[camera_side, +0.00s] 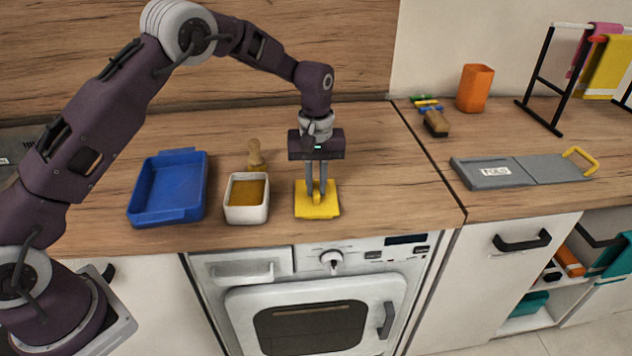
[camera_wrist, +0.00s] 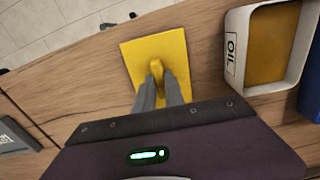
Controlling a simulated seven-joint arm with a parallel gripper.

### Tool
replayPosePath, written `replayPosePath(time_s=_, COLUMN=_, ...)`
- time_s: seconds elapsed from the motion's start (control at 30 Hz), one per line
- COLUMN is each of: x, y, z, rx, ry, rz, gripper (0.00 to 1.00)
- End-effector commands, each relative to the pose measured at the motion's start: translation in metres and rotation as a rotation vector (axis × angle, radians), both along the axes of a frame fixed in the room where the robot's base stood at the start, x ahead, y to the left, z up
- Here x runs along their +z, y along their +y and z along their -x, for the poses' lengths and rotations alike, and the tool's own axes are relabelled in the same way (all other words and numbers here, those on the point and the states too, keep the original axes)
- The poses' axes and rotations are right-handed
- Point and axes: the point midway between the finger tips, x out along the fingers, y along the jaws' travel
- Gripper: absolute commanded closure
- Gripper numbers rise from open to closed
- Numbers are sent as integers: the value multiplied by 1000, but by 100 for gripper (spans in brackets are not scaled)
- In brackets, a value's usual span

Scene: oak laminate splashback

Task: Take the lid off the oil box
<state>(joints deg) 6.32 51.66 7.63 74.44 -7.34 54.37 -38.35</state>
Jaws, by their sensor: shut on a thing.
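The yellow lid (camera_side: 318,208) is a flat square with a raised handle. It is at the counter surface, right of the oil box, and I cannot tell whether it touches the wood. My gripper (camera_side: 317,196) points down and is shut on the lid's handle. In the wrist view the lid (camera_wrist: 143,55) shows with its handle between the fingertips (camera_wrist: 158,75). The white oil box (camera_side: 246,212) stands open on the counter with amber oil inside. Its "OIL" label shows on the oil box in the wrist view (camera_wrist: 236,50).
A blue tray (camera_side: 136,206) lies left of the oil box. A wooden-handled brush (camera_side: 255,155) stands behind the box. To the right are a grey board (camera_side: 490,181), an orange cup (camera_side: 475,88) and a black rack (camera_side: 540,75). The counter right of the lid is clear.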

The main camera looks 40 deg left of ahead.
Motion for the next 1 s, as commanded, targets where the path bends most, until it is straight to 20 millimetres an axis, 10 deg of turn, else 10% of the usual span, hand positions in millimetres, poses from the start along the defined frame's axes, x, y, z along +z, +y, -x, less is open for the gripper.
replayPosePath(time_s=0.23, x=-4, y=0, z=0, rx=0, ry=0, rz=0, gripper=100)
replayPosePath(time_s=0.4, x=-4, y=0, z=0, rx=0, ry=0, rz=0, gripper=61)
replayPosePath(time_s=0.7, x=0, y=0, z=0, rx=0, ry=-1, rz=0, gripper=61)
replayPosePath(time_s=1.0, x=56, y=0, z=-1, rx=0, ry=-4, rz=0, gripper=61)
